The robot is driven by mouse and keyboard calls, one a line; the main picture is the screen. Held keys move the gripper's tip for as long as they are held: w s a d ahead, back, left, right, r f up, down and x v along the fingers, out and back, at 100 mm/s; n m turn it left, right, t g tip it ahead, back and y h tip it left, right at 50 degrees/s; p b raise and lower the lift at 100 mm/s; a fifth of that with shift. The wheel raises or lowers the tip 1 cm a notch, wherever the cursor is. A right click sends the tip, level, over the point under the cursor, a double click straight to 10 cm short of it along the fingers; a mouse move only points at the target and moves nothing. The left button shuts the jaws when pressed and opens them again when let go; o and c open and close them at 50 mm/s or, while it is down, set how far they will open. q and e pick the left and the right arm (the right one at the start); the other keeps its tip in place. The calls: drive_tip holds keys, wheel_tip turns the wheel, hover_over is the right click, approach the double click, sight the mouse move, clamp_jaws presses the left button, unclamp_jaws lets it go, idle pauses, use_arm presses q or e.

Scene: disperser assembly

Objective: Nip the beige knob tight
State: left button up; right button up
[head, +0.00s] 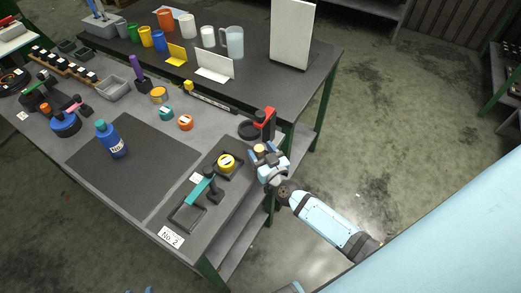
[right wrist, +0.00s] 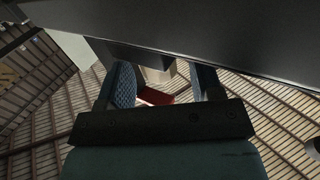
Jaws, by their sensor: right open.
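The beige knob (head: 260,149) shows at the table's right edge in the head view, by the fingers of my right gripper (head: 265,154). In the right wrist view, the beige knob (right wrist: 157,73) appears in the gap between the two blue-padded fingers of the right gripper (right wrist: 165,85), partly hidden under a dark edge. The fingers are apart, and I see no clear contact with the knob. A red part (right wrist: 154,96) shows just below the knob there. Small blue tips, probably my left gripper (head: 139,291), barely show at the bottom edge of the head view.
A red-and-black stand (head: 265,122) is just behind the right gripper. A blue bottle (head: 112,140) stands on the dark mat (head: 140,190). Open floor lies right of the table.

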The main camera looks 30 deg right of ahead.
drive_tip(key=s+b, duration=0.1)
drive_tip(key=s, duration=1.2)
drive_tip(key=shift+s, duration=0.1)
drive_tip(key=s+a+n+g+y+p, duration=0.3)
drive_tip(key=s+a+g+p, duration=0.1)
drive_tip(key=s+a+g, duration=0.3)
drive_tip(key=shift+s+f+p, duration=0.15)
drive_tip(key=shift+s+p, duration=0.2)
drive_tip(key=shift+s, duration=0.55)
